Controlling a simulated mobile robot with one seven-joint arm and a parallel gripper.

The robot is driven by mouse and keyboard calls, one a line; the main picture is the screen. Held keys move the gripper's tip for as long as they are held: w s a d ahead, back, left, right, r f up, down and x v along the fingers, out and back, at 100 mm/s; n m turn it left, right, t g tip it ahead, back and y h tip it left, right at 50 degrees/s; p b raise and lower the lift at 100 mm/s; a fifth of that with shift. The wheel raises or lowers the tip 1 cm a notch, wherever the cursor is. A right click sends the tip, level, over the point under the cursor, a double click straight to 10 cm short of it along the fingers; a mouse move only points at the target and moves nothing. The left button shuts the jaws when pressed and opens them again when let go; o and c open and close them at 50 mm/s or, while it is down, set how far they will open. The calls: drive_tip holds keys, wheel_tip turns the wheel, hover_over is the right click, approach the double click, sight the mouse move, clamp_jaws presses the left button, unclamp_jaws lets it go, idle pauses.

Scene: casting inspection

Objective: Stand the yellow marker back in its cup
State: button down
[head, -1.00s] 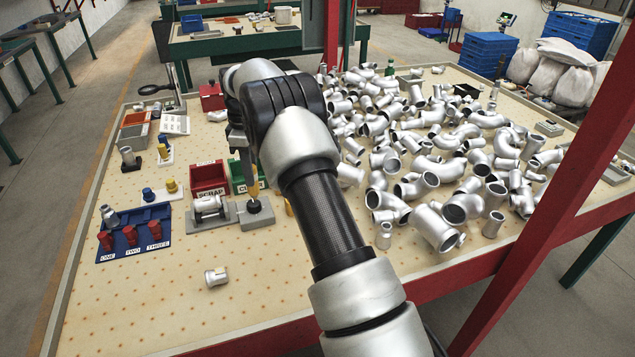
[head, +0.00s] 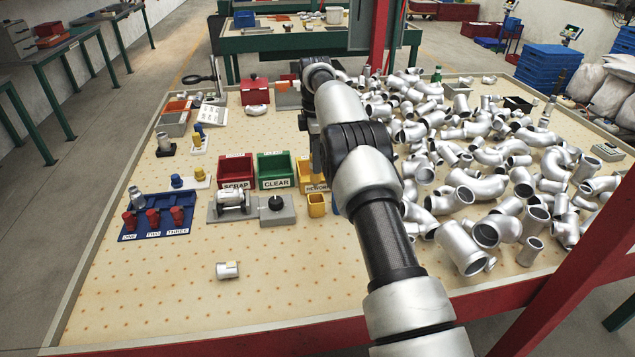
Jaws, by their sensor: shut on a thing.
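My gripper (head: 316,150) is mostly hidden behind my own arm. Only a dark part of it shows, above the yellow bin, and its fingertips cannot be seen clearly. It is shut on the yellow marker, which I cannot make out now. A small yellow cup (head: 317,206) stands on the table just below, in front of the yellow bin and right of the grey block with the black knob. I see no marker standing in the cup.
Red SCRAP (head: 237,170), green CLEAR (head: 274,167) and yellow REWORK (head: 305,176) bins stand behind the grey fixture (head: 230,207). A blue rack (head: 157,222) is at left. Many pipe castings (head: 470,190) crowd the right. The front left of the table is mostly clear around one loose casting (head: 228,270).

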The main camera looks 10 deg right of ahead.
sight(316, 187)
wheel_tip(316, 187, down, 10)
drive_tip(key=shift+r+b, duration=0.15)
drive_tip(key=shift+b, duration=0.3)
drive_tip(key=c, duration=1.4)
unclamp_jaws()
drive_tip(key=shift+f, duration=0.2)
drive_tip(key=shift+c, duration=0.2)
drive_tip(key=shift+b, duration=0.35)
